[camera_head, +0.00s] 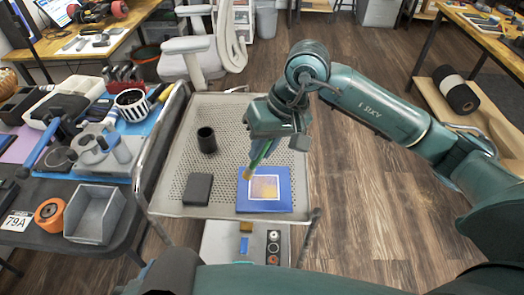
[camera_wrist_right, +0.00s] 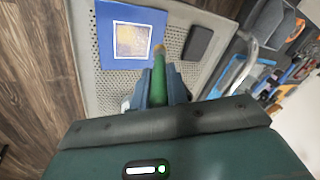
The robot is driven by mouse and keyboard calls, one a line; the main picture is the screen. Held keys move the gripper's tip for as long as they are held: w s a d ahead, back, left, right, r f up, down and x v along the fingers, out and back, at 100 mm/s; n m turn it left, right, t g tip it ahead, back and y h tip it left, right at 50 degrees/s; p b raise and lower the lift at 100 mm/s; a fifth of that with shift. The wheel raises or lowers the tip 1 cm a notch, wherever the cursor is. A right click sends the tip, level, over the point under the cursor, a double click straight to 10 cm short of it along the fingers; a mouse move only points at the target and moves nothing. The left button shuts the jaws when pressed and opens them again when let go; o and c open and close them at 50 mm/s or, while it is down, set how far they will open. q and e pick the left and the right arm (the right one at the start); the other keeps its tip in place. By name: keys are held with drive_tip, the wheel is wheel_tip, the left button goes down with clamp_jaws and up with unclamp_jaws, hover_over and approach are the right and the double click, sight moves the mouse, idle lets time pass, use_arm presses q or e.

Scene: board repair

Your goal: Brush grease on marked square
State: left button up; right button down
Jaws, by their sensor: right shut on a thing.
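A blue board (camera_head: 243,203) lies flat on the perforated cart top. It carries a white-outlined square (camera_head: 265,188) with a mottled orange and purple fill; the square also shows in the wrist view (camera_wrist_right: 133,40). My right gripper (camera_head: 264,143) is shut on the green handle of a brush (camera_head: 259,156). The brush is tilted, and its tan tip is at the square's upper left corner in the head view. In the wrist view the brush (camera_wrist_right: 158,92) points at the board, its tip beside the square. I cannot tell whether it touches. My left gripper is not in view.
On the cart (camera_head: 172,150), a black cup (camera_head: 206,140) stands left of the brush and a dark box (camera_head: 198,189) lies left of the board. A cluttered table (camera_head: 98,180) with a grey bin (camera_head: 95,213) adjoins on the left. A chair (camera_head: 200,60) stands behind.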

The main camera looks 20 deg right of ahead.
drive_tip(key=shift+r+p, duration=0.5)
drive_tip(key=shift+r, duration=1)
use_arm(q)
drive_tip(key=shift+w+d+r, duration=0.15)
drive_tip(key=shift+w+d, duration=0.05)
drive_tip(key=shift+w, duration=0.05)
use_arm(e)
drive_tip(key=shift+r, duration=0.1)
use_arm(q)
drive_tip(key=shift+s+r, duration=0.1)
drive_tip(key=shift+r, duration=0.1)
